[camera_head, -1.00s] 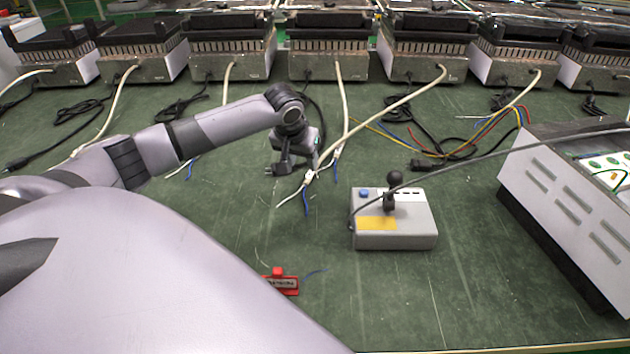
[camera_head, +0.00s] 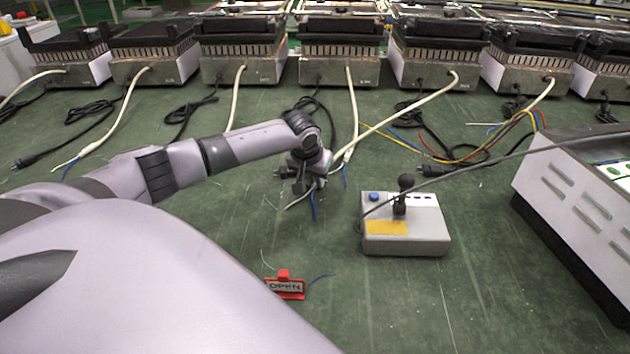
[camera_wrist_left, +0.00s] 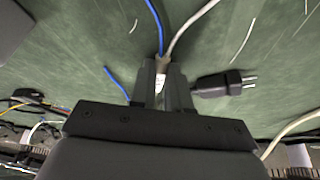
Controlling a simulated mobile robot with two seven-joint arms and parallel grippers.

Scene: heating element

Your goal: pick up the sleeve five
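The sleeve (camera_wrist_left: 162,66) is at the end of a pale cable, with a blue and a white wire coming out of it. In the left wrist view it lies between the two fingers of my left gripper (camera_wrist_left: 163,88), near their tips. The gap between the fingers is narrow, and I cannot tell whether they press on the sleeve. In the head view my left gripper (camera_head: 303,186) points down at this cable end, left of the grey joystick box, and hides the sleeve itself. My right gripper is not in view.
A black plug (camera_wrist_left: 225,83) lies close beside the fingers. A grey joystick box (camera_head: 405,228) stands to the right, with a white slotted case (camera_head: 570,195) beyond it.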

